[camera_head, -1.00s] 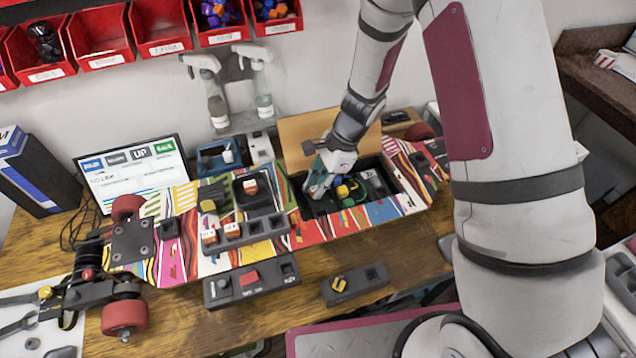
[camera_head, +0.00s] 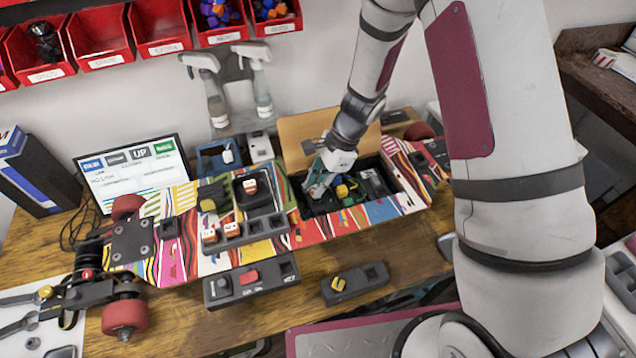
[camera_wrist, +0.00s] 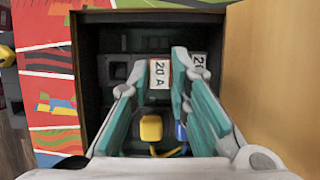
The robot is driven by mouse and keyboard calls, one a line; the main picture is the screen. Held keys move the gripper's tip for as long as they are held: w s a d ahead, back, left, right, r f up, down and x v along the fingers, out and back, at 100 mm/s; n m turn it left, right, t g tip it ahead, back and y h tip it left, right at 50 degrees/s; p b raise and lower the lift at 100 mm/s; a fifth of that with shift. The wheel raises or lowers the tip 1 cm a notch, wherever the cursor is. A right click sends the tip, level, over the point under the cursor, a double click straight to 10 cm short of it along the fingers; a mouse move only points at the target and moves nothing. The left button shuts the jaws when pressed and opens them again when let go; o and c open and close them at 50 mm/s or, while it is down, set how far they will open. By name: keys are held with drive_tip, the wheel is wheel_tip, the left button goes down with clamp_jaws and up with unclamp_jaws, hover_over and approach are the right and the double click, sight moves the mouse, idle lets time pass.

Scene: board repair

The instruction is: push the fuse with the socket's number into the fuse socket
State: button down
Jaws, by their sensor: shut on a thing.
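My gripper (camera_head: 320,190) reaches down into the open compartment (camera_head: 312,211) of the skateboard-like board. In the wrist view my gripper (camera_wrist: 159,72) has its teal fingers closed on a white fuse with a red edge (camera_wrist: 160,74), marked "20 A". A white label (camera_wrist: 199,62) beginning "20" lies just right of the fingertips, partly hidden by the right finger. The fuse socket cannot be made out clearly; the fuse and fingers cover that spot. I cannot tell whether the fuse is seated.
A yellow block (camera_wrist: 151,128) and a blue part with wires sit between my fingers, lower in the compartment. The open wooden lid (camera_wrist: 262,70) stands close on the right. More fuses (camera_head: 209,236) stand in a dark holder (camera_head: 262,228) on the board.

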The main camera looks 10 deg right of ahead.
drive_tip(key=shift+f+b, duration=0.4)
drive_tip(key=shift+f, duration=0.6)
idle(1.8)
drive_tip(key=c, duration=1.1)
unclamp_jaws()
drive_tip(key=shift+r, duration=0.4)
drive_tip(key=shift+r+p, duration=0.3)
drive_tip(key=shift+p, duration=0.1)
drive_tip(key=shift+r+p, duration=0.4)
drive_tip(key=shift+r, duration=0.5)
drive_tip(key=shift+r+p, duration=1.2)
drive_tip(key=shift+r, duration=1.75)
